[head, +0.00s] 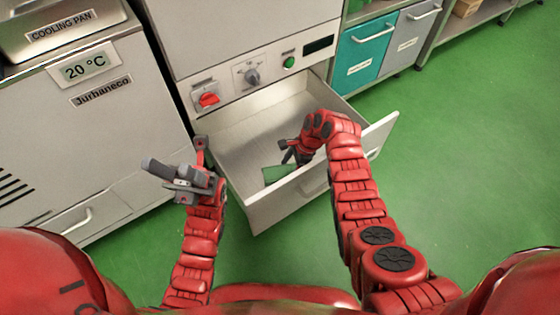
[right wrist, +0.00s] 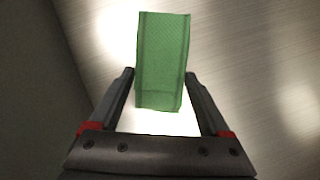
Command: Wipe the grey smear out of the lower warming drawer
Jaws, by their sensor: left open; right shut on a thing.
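The lower warming drawer (head: 240,150) is pulled open below the control panel, its pale metal inside facing up. My right gripper (head: 288,155) is inside it, near the front panel, shut on a green cloth (head: 275,174). In the right wrist view the cloth (right wrist: 162,60) stands out between the two fingers over brushed metal. I cannot tell whether it touches the drawer floor. I cannot make out the grey smear in either view; my right arm and hand hide part of the drawer. My left gripper (head: 176,165) is open and empty, outside the drawer to its left.
A control panel with a red switch (head: 208,99) and a knob (head: 252,76) is above the drawer. A grey cabinet (head: 70,150) with a cooling pan (head: 60,25) stands left. Teal (head: 365,50) and grey (head: 411,38) bins stand right. Green floor (head: 460,160) is clear at right.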

